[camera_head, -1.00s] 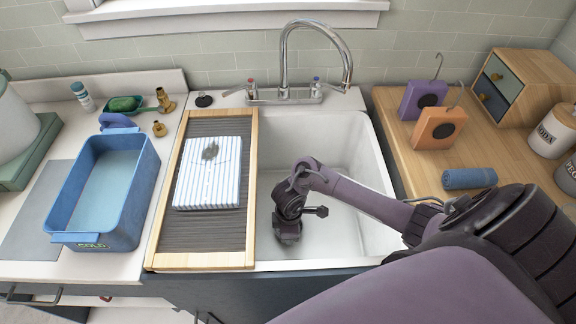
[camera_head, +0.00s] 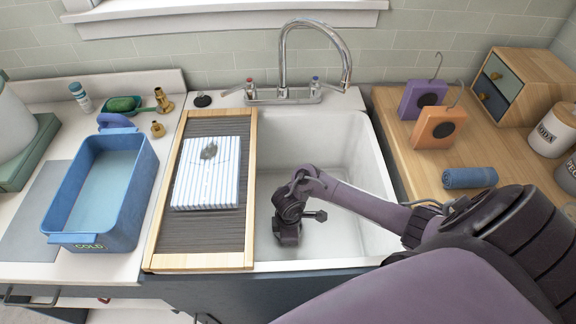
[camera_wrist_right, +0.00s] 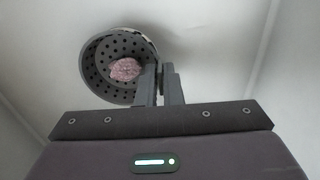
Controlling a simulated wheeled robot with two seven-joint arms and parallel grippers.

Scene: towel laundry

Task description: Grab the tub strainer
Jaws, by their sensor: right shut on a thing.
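The tub strainer (camera_wrist_right: 100,60), a round dark grey cup with many small holes, shows in the right wrist view at upper left. A pink, fuzzy lump (camera_wrist_right: 125,69) lies inside it. My right gripper (camera_wrist_right: 160,82) is shut on the strainer's rim at its right side. In the head view my right gripper (camera_head: 287,236) points down into the white sink basin (camera_head: 345,150); the strainer is hidden there behind my arm and hand. My left gripper is in neither view.
A ribbed drainboard (camera_head: 205,240) with a striped folded towel (camera_head: 207,185) covers the sink's left side. A blue tub (camera_head: 95,235) stands farther left. The faucet (camera_head: 283,60) arches over the back. Orange (camera_head: 437,128) and purple blocks and a rolled blue towel (camera_head: 470,177) lie right.

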